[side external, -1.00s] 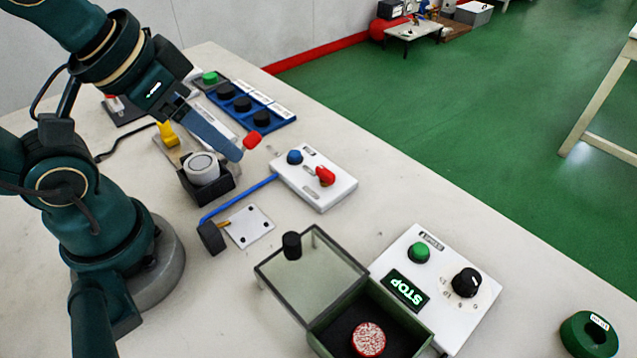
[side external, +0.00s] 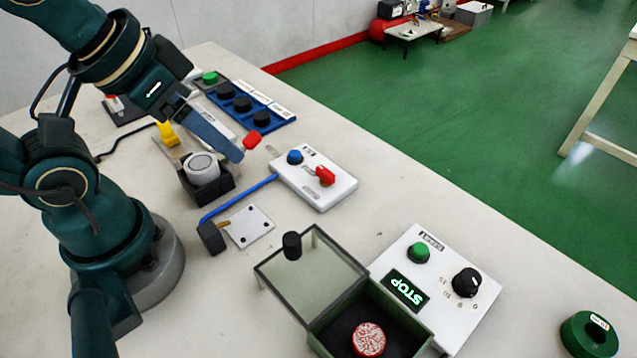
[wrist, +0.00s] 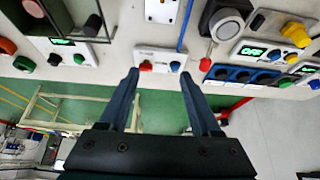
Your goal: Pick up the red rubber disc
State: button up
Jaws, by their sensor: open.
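A round red disc (side external: 369,339) with pale speckles lies on the dark floor of an open green-walled box (side external: 432,345) at the bottom of the side view. Its red top shows at the upper left edge of the wrist view (wrist: 33,8). My gripper (wrist: 156,80) is open and empty, its two blue fingers apart. In the side view my gripper (side external: 238,152) is high over the back left of the table, well away from the box. One finger overlaps a small red piece (side external: 252,141); I cannot tell its shape.
The box's clear lid (side external: 312,262) stands raised with a black knob. Beside it is a white panel (side external: 440,318) reading STOP. A white switch box (side external: 315,190), a grey round mould (side external: 202,167) and a blue button tray (side external: 270,125) stand further back. A green ring (side external: 590,335) lies far right.

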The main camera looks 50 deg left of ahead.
jog(key=w+d+r+n, duration=0.1)
jog(key=w+d+r, duration=0.2)
jog(key=w+r, duration=0.1)
jog(key=m+g, duration=0.5)
jog(key=g, duration=0.1)
send_over(369, 339)
jog(key=f, duration=1.3)
jog(key=shift+w+a+f, duration=0.1)
jog(key=shift+w+f, duration=0.1)
jog(key=shift+w, duration=0.05)
jog(key=shift+s+f+m, duration=0.25)
jog(key=shift+f+m, duration=0.05)
jog(key=shift+f, duration=2.4)
jog(key=shift+c, duration=0.3)
